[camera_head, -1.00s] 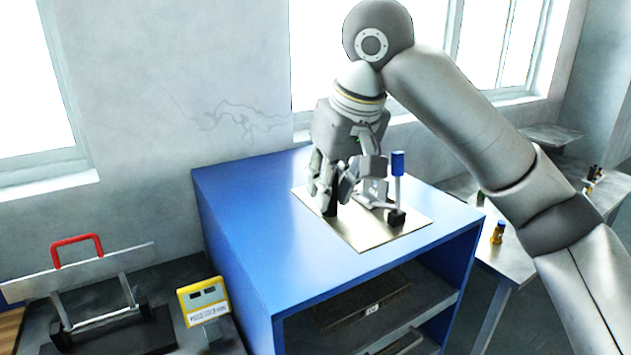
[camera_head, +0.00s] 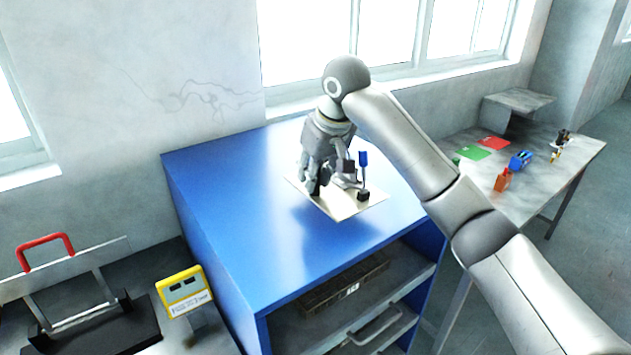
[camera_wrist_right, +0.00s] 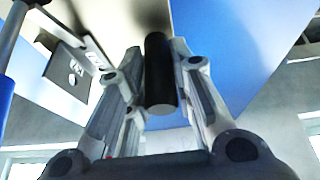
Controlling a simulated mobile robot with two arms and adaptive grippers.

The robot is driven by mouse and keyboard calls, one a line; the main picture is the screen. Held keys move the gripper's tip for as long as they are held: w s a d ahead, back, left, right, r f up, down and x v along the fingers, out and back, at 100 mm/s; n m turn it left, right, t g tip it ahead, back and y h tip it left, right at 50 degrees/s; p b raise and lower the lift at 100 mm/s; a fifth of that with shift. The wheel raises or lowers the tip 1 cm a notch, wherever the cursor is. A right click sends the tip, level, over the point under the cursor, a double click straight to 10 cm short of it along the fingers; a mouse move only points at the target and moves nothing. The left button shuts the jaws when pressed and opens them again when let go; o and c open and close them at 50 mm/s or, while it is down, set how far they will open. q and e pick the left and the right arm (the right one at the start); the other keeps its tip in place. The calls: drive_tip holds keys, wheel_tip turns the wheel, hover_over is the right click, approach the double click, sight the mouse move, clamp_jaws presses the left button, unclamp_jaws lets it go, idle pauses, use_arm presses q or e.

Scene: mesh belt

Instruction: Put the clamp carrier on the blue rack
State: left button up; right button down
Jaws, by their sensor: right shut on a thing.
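The clamp carrier is a pale flat plate (camera_head: 342,207) bearing a metal clamp with a blue-tipped lever (camera_head: 363,159) and dark blocks. It lies flat over the top of the blue rack (camera_head: 225,190), near the middle; I cannot tell if it touches or hovers slightly. My right gripper (camera_head: 314,186) points down at the carrier's left part, shut on its black cylindrical post. In the right wrist view the black post (camera_wrist_right: 160,75) stands between the two fingers, with the blue lever (camera_wrist_right: 5,105) at the left edge. My left gripper is not in view.
A dark crate (camera_head: 345,285) sits on a shelf inside the rack. Left are a red-handled device (camera_head: 45,240) and a yellow-framed sign (camera_head: 184,290). A grey table (camera_head: 540,180) at right holds red and green sheets and small items. The rack top around the carrier is clear.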

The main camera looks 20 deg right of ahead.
sight(317, 190)
drive_tip(key=shift+w+d+f, duration=0.1)
drive_tip(key=shift+w+d, duration=0.05)
drive_tip(key=shift+d+f, duration=0.1)
drive_tip(key=shift+f, duration=0.05)
drive_tip(key=p+x, duration=0.3)
drive_tip(key=shift+d+f, duration=0.3)
drive_tip(key=shift+f, duration=0.2)
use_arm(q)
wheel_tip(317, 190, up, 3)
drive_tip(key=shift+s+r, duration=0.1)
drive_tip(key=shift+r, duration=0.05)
use_arm(e)
drive_tip(key=shift+s, duration=0.25)
drive_tip(key=shift+a+f, duration=0.1)
drive_tip(key=shift+f, duration=0.05)
drive_tip(key=c, duration=1.3)
unclamp_jaws()
drive_tip(key=shift+f, duration=0.1)
drive_tip(key=shift+o, duration=0.2)
